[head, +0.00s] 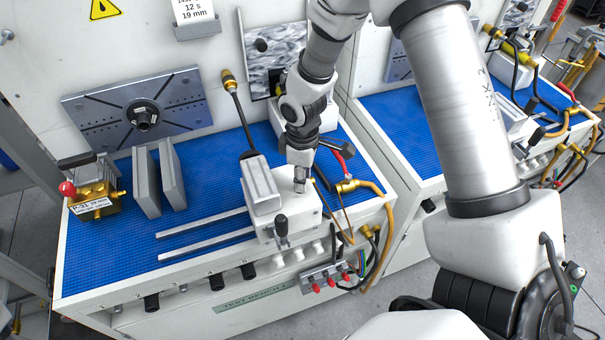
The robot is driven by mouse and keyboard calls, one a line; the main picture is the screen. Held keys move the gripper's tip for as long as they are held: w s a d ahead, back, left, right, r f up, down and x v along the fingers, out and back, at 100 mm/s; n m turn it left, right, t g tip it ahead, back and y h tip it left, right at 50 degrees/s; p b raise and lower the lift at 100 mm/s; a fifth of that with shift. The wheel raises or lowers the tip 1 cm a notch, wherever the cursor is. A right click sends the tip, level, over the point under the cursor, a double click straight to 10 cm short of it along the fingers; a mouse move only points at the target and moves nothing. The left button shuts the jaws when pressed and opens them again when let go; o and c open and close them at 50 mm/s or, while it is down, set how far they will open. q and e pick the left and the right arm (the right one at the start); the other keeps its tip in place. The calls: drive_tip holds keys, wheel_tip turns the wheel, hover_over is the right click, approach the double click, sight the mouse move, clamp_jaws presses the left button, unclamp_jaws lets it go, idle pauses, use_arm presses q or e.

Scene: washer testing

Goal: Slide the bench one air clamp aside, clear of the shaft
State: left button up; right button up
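The bench one air clamp (295,212) is a white block with a grey jaw block on its left side and a black-knobbed lever at the front. It sits at the right end of two parallel metal rails (205,246) on the blue bench top. The shaft (143,117) is at the hub of the slotted grey plate on the back panel, well to the left of the clamp. My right gripper (300,186) points down at the top of the white block, at or just above it. Its small fingers are too close together to tell open from shut. My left gripper is out of view.
A brass pump (95,198) tagged P-31 sits at the far left. Hoses and a yellow pipe (380,190) crowd the right edge. The blue mat (215,175) between plates and clamp is clear.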

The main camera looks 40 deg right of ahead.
drive_tip(key=shift+o, duration=0.5)
drive_tip(key=shift+w+d, duration=0.15)
drive_tip(key=shift+w, duration=0.05)
drive_tip(key=shift+r, duration=0.45)
wheel_tip(320, 180, up, 11)
